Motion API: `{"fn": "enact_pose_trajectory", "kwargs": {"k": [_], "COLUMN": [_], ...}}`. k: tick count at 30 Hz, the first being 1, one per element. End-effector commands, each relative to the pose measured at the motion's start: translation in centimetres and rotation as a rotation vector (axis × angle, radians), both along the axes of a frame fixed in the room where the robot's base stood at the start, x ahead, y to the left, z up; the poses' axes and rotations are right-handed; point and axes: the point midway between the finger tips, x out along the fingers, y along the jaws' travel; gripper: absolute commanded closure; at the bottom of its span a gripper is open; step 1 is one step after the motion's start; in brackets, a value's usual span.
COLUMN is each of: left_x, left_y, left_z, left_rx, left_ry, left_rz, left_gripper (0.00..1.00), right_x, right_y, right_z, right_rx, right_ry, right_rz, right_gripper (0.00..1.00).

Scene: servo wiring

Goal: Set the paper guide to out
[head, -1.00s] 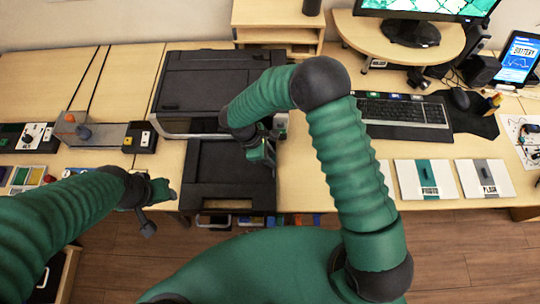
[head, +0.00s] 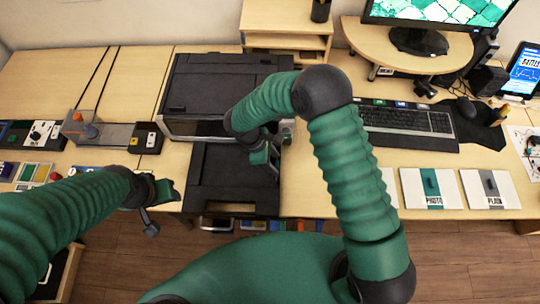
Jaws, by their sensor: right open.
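A black printer (head: 222,85) with a grey front stands at the back of the desk, left of centre. Its black paper tray (head: 222,193) extends toward me over the desk's front part. I cannot make out the paper guide; it may be hidden behind my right arm. My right gripper (head: 274,163) is over the right edge of the tray, close to the printer's front, open with nothing seen in it. My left gripper (head: 160,205) is at the desk's front edge, left of the tray, and its fingers are too unclear to judge.
A keyboard (head: 408,122) and a monitor (head: 420,20) are to the right. Cards marked PHOTO (head: 431,187) and PLAIN (head: 489,188) lie at the right front. A grey device with a black end box (head: 146,138) lies left of the printer.

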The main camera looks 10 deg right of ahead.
Motion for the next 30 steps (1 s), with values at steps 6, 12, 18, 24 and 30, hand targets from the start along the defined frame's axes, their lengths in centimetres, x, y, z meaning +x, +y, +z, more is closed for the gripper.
{"fn": "enact_pose_trajectory", "kwargs": {"k": [6,12,18,24,30], "left_x": [0.0,0.0,0.0,0.0,0.0], "left_y": [0.0,0.0,0.0,0.0,0.0], "left_z": [0.1,0.1,0.2,0.2,0.2], "left_rx": [0.000,0.000,0.000,0.000,0.000], "left_ry": [0.000,0.000,0.000,0.000,0.000], "left_rz": [0.000,0.000,0.000,0.000,0.000], "left_gripper": [0.51,0.51,0.51,0.51,0.51], "right_x": [0.6,1.3,1.8,1.9,1.9], "right_y": [1.6,3.9,5.6,6.2,6.2], "right_z": [3.9,9.4,13.7,15.2,15.3], "right_rx": [0.001,0.001,0.001,0.001,0.000], "right_ry": [-0.007,-0.006,-0.003,0.000,0.001], "right_rz": [0.000,0.002,0.001,0.001,0.001], "right_gripper": [0.51,0.51,0.51,0.51,0.51]}}
